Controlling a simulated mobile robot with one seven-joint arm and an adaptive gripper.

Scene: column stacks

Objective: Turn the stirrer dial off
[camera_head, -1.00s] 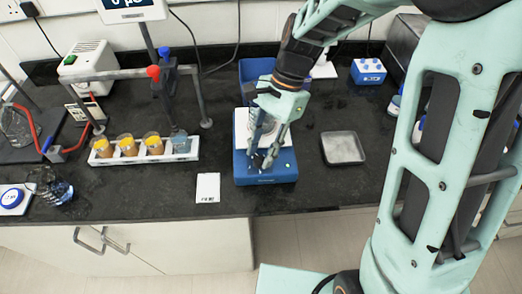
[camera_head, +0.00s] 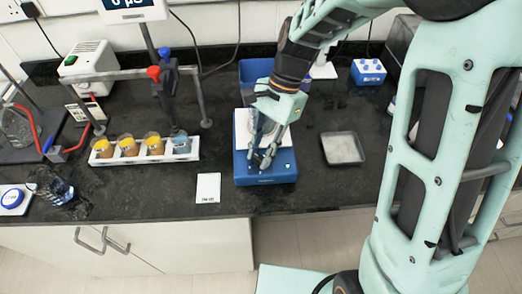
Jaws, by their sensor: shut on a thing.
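The blue stirrer (camera_head: 241,173) with a white top plate (camera_head: 242,129) stands near the front edge of the bench. My gripper (camera_head: 262,163) reaches down over it from above, with its fingertips at the front face. The fingers are close together and shut on the dial, which is mostly hidden between the fingertips. The dial's pointer and setting cannot be made out.
A grey tray (camera_head: 342,148) lies right of the stirrer. A blue bin (camera_head: 257,78) stands behind, and a blue tube block (camera_head: 368,72) sits at the back right.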

